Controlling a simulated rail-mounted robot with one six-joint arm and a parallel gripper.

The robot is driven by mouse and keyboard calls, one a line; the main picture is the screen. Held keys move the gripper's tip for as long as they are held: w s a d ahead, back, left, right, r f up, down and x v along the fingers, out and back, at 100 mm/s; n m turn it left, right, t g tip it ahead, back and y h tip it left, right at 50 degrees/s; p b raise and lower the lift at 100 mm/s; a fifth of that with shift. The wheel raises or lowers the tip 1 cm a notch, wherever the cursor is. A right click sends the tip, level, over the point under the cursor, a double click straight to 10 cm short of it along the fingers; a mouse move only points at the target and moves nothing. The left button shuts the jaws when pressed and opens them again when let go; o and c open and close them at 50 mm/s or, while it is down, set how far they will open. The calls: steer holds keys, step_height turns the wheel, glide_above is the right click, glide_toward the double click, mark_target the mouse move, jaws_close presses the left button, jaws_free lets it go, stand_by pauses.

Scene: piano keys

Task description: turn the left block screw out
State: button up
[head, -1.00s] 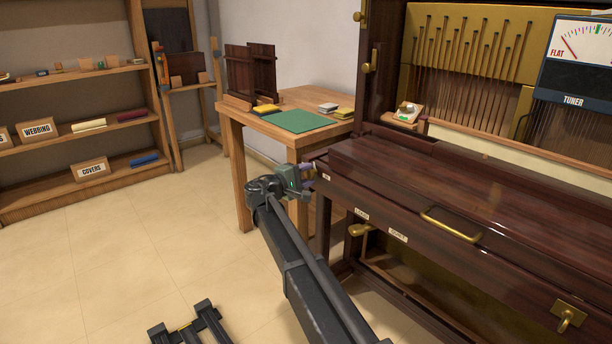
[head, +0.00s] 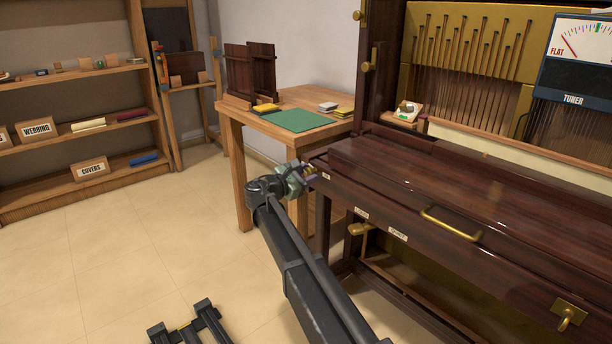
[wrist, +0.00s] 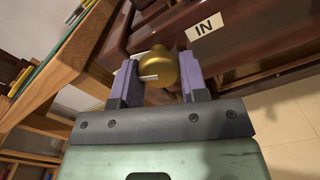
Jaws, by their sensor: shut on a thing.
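The left block screw is a round brass knob (wrist: 160,66) with a pale line on its face. In the wrist view it sits against the dark wood at the piano's left end, next to an "IN" label (wrist: 205,27). My gripper (wrist: 158,72) has its two purple fingers on either side of the knob and is shut on it. In the head view my gripper (head: 309,175) is at the left end of the key-block front and tilted; the knob is mostly hidden there. How far the screw stands out cannot be told.
The piano case (head: 450,205) with a brass handle (head: 450,224) extends to the right. A wooden table (head: 240,128) with a green mat (head: 299,120) stands close behind my gripper. Shelves (head: 95,136) are at the far left. The floor (head: 130,240) on the left is open.

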steer(key=shift+s+n, duration=0.1)
steer(key=shift+n, duration=2.2)
steer(key=o, duration=0.9)
steer(key=v, duration=1)
steer(key=shift+s+a, duration=0.25)
steer(key=shift+s, duration=0.05)
